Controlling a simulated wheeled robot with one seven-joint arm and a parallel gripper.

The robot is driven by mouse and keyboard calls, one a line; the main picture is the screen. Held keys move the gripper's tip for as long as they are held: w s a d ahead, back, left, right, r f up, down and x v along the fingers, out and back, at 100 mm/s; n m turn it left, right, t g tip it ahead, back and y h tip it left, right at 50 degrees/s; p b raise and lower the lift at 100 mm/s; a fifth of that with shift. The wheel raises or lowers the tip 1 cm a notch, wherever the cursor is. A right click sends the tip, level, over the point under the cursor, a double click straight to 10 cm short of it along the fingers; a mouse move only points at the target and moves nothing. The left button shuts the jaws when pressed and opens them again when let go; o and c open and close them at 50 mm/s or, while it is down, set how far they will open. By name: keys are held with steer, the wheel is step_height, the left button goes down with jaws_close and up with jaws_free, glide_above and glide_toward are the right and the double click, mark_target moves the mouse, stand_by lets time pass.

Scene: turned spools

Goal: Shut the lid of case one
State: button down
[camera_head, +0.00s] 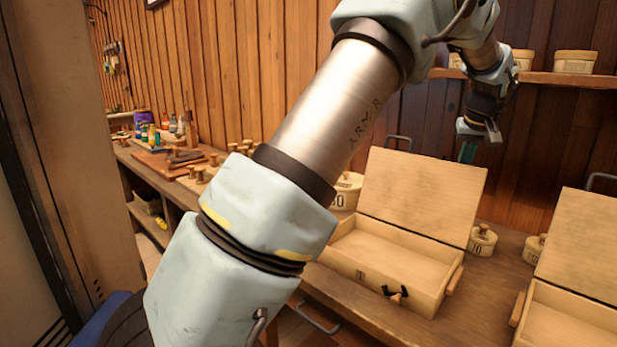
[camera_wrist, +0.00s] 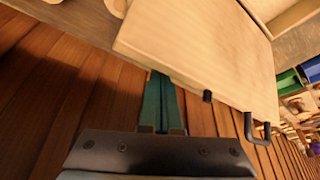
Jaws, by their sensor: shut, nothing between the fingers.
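An open wooden case (camera_head: 390,270) stands on the bench in the middle of the head view. Its lid (camera_head: 420,200) is raised and leans back, and its inside looks empty where it shows. A second open case (camera_head: 565,325) is cut off at the right edge, its lid (camera_head: 585,245) also raised. I cannot read which is case one. My gripper (camera_head: 467,152) is behind the middle case's lid, near its top edge. In the wrist view my gripper's teal fingers (camera_wrist: 160,85) are together and empty, their tips at the edge of a lid (camera_wrist: 205,45). Contact is unclear.
Round lidded boxes (camera_head: 482,240) stand behind and between the cases. More boxes (camera_head: 575,62) sit on a wall shelf (camera_head: 570,79) close to my wrist. A plank wall (camera_head: 545,140) rises behind the bench. Bottles and spools (camera_head: 200,172) crowd the left bench.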

steer(key=shift+f+b, duration=0.65)
steer(key=shift+f, duration=0.6)
steer(key=shift+s+a, duration=0.1)
steer(key=shift+s+a+b, duration=1.35)
steer(key=shift+s, duration=0.2)
steer(key=shift+s+a+b, duration=1.3)
steer(key=shift+s+a, duration=0.05)
steer(key=shift+s, duration=0.2)
steer(key=shift+r, duration=0.1)
step_height(320, 180, up, 8)
steer(key=p, duration=0.7)
glide_above(447, 200)
steer(key=s, duration=0.2)
steer(key=shift+a, duration=0.25)
